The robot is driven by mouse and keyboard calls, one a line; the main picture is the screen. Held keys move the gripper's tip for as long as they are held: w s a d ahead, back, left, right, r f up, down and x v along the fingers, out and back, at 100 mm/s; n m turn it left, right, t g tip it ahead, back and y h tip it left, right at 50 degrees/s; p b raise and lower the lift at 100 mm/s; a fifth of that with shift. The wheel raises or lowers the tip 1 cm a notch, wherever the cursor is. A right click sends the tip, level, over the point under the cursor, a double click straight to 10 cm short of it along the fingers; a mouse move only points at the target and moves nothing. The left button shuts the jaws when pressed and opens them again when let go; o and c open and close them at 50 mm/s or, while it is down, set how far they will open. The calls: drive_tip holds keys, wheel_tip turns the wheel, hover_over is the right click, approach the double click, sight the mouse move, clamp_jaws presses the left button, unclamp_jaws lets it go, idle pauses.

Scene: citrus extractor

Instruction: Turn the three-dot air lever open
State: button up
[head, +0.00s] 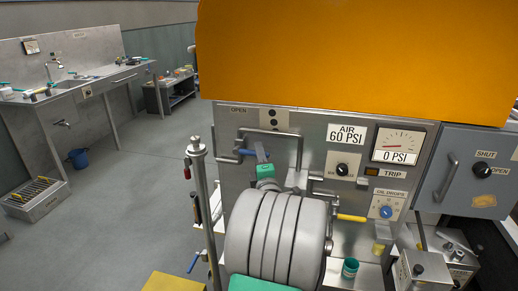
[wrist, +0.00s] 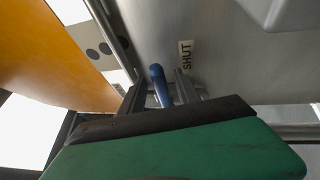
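The air lever's blue handle (head: 247,152) shows in the head view, pointing left on the steel panel below a plate with dark dots (head: 272,118); two dots show there. An OPEN label (head: 238,109) is up and left of the lever. In the wrist view the blue handle (wrist: 160,86) stands between the two grey fingers of my gripper (wrist: 159,88), with a gap at each side. My gripper is open around the handle. A SHUT label (wrist: 185,55) is just beyond the right finger. In the head view, my gripper (head: 262,153) is partly hidden at the lever.
An orange hood (head: 360,50) overhangs the panel. A bent grey pipe (head: 297,150) runs close to the lever. A yellow handle (head: 351,218) is lower right. A grey post (head: 203,200) stands left.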

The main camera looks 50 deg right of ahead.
drive_tip(key=shift+w+d, duration=0.3)
drive_tip(key=shift+w, duration=0.1)
clamp_jaws()
idle(1.2)
